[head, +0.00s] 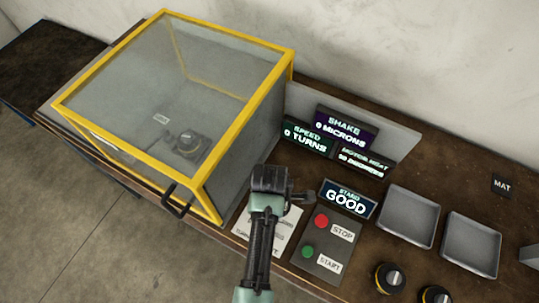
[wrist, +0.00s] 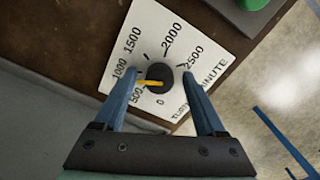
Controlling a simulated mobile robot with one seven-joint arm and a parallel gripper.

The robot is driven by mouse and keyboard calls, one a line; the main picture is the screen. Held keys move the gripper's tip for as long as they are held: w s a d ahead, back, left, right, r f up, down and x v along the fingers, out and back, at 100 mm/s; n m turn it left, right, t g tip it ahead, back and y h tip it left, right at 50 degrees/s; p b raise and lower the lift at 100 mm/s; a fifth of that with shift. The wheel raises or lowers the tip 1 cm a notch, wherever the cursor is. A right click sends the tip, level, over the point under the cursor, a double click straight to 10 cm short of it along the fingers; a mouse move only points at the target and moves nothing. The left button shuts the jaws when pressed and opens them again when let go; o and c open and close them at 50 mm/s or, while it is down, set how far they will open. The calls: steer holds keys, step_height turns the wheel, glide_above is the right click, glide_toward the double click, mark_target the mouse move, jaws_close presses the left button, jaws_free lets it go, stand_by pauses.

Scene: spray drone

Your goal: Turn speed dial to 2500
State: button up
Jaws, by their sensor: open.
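The speed dial (wrist: 157,76) is a round dark knob on a white card (wrist: 205,52) marked from 0 to 2500. Its yellow pointer (wrist: 151,83) points left in the wrist view, close to the 500 label and below the 1000 label. My gripper (wrist: 163,80) is open, with one blue finger on each side of the knob; I cannot tell whether either touches it. The speed display (head: 307,135) reads 0 TURNS.
A yellow-framed clear enclosure (head: 180,90) stands left of my gripper. A panel with a red STOP button (head: 321,221) and a green START button (head: 308,251) is close on the right.

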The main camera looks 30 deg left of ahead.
jaws_close()
stand_by(0.3)
